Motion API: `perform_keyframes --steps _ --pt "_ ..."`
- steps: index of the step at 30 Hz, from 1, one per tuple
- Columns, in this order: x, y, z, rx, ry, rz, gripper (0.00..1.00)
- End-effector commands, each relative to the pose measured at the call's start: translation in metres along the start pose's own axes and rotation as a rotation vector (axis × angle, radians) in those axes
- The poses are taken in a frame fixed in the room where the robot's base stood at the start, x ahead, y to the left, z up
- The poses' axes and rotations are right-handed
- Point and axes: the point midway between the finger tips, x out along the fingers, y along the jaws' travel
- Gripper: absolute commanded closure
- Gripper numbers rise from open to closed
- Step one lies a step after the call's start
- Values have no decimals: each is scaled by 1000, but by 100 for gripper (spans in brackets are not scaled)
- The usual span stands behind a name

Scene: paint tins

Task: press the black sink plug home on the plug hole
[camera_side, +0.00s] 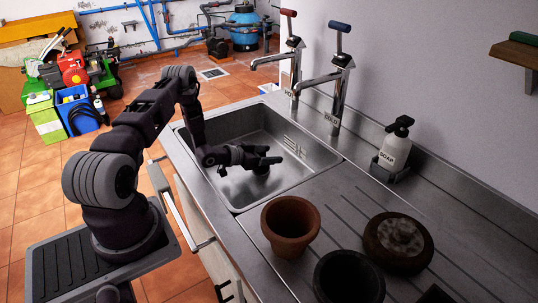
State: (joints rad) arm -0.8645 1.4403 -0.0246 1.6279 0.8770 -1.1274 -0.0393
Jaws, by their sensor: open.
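My gripper (277,157) is inside the steel sink basin (237,188), low over its floor and pointing right. Its jaws are open, with nothing seen between them. A small dark round shape (262,170) shows just below the gripper on the basin floor; it looks like the black sink plug, partly covered by the gripper. The plug hole cannot be made out. I cannot tell whether the gripper touches the plug, or whether the plug sits level.
Two lever taps, red (289,50) and blue (339,70), stand behind the basin. A terracotta pot (290,226), a black pot (349,279) and a brown round object (398,243) stand on the drainer to the right. A soap bottle (395,146) stands by the wall.

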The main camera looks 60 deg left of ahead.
Motion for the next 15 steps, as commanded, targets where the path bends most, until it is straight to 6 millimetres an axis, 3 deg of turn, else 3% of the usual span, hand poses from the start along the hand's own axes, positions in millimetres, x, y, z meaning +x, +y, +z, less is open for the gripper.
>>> perform_keyframes --steps 1,5,15 --pt "-7 1 14 -8 -28 4 39" --pt "-10 0 3 -6 -26 3 39" --pt "-30 -1 -73 0 -6 0 39"
